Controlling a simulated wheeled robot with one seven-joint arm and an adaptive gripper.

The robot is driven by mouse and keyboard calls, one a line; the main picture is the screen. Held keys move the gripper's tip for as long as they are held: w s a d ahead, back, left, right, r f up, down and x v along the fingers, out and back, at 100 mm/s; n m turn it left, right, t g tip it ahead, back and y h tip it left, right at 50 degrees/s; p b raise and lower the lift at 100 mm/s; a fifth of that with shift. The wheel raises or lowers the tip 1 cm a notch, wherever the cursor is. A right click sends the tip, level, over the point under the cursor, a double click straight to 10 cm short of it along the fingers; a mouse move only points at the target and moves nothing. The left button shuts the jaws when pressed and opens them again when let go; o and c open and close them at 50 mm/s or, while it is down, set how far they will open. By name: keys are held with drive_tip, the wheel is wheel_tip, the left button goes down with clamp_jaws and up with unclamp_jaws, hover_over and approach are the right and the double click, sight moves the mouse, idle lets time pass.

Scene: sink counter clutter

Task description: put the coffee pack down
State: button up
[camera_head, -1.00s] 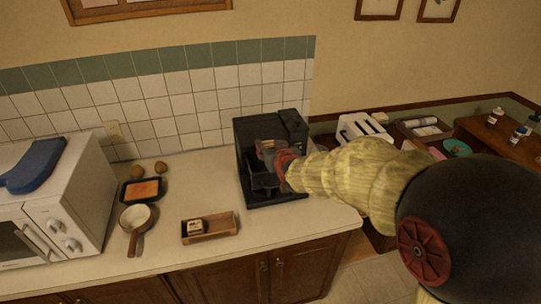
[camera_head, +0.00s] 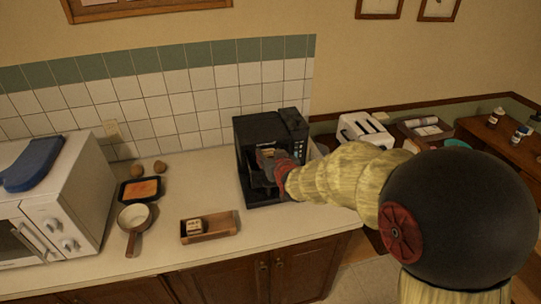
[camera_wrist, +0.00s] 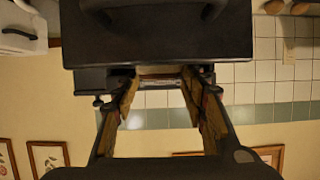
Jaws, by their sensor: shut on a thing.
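My gripper (camera_head: 263,163) reaches from the right to the front of the black coffee machine (camera_head: 288,127). In the wrist view, its two tan-padded fingers (camera_wrist: 160,90) stand apart, with a narrow pale strip between their tips. This strip appears to be the edge of the coffee pack (camera_wrist: 160,82), held between the fingers. Most of the pack is hidden, and I cannot tell whether it touches the machine. The machine's dark body (camera_wrist: 165,35) fills the upper middle of the wrist view, just beyond the fingertips.
A wooden tray (camera_head: 226,231) with a small item lies left of the machine on the pale counter (camera_head: 170,262). Further left are a saucepan (camera_head: 134,216), a black dish (camera_head: 128,192) and a white microwave (camera_head: 75,205). A toaster (camera_head: 362,130) stands behind my arm.

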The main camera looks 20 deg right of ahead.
drive_tip(key=shift+f, duration=0.15)
drive_tip(key=o, duration=0.9)
drive_tip(key=shift+o, duration=0.2)
drive_tip(key=shift+r, duration=0.2)
drive_tip(key=shift+r+p, duration=0.65)
drive_tip(key=shift+p, duration=0.2)
drive_tip(key=s+r+g, duration=0.2)
drive_tip(key=s+g, duration=0.2)
drive_tip(key=s, duration=1.6)
drive_tip(key=s+r+g, duration=0.3)
drive_tip(key=s+g, duration=0.1)
drive_tip(key=s, duration=1.5)
drive_tip(key=shift+s, duration=0.35)
